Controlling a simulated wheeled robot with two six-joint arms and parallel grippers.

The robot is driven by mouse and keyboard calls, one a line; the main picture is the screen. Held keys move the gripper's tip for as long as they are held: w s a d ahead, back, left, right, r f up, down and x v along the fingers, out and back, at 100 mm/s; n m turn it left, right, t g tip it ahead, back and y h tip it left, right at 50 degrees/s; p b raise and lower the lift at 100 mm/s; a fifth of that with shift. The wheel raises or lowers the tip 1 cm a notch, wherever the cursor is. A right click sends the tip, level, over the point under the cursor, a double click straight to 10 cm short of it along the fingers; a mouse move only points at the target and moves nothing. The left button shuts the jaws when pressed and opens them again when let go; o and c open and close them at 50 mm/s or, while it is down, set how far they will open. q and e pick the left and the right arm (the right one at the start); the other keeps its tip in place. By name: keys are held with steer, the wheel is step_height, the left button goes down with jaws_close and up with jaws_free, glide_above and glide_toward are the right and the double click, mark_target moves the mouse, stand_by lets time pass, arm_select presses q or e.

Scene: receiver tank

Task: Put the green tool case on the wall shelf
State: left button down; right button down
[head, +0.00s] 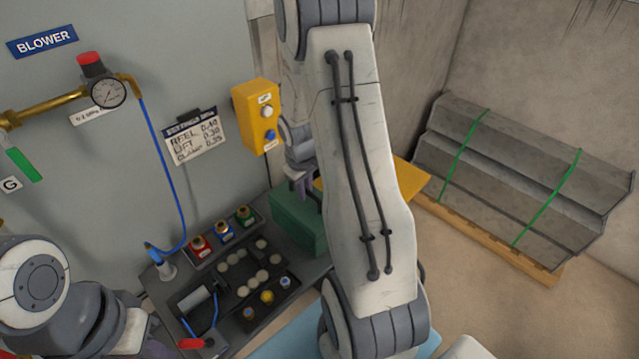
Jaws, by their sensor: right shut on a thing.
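The green tool case (296,222) is at the centre, at the right end of the dark bench top, partly hidden behind my right arm. My right gripper (304,190) reaches down to the top of the case and is shut on it. My arm covers much of the gripper and the case's right side. I cannot tell whether the case rests on the bench or is lifted slightly. No surface is clearly recognisable as the wall shelf; a flat yellow surface (411,181) shows partly behind my right arm. My left arm is at the lower left, its fingertips out of view.
The dark bench (318,268) carries red, blue and green-topped containers (222,231), several pale discs and a blue hose. A yellow button box (257,116) and a gauge (108,92) are on the wall. Strapped grey sheets (520,170) lie on a pallet at right.

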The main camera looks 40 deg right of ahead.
mark_target(306, 210)
steer(key=shift+w+a+f, duration=0.15)
steer(key=shift+w+f, duration=0.05)
steer(key=shift+w, duration=0.05)
steer(key=shift+f, duration=1.85)
steer(key=c, duration=0.8)
jaws_free()
steer(key=shift+s+f, duration=0.1)
steer(key=shift+f, duration=0.05)
steer(key=shift+c, duration=0.2)
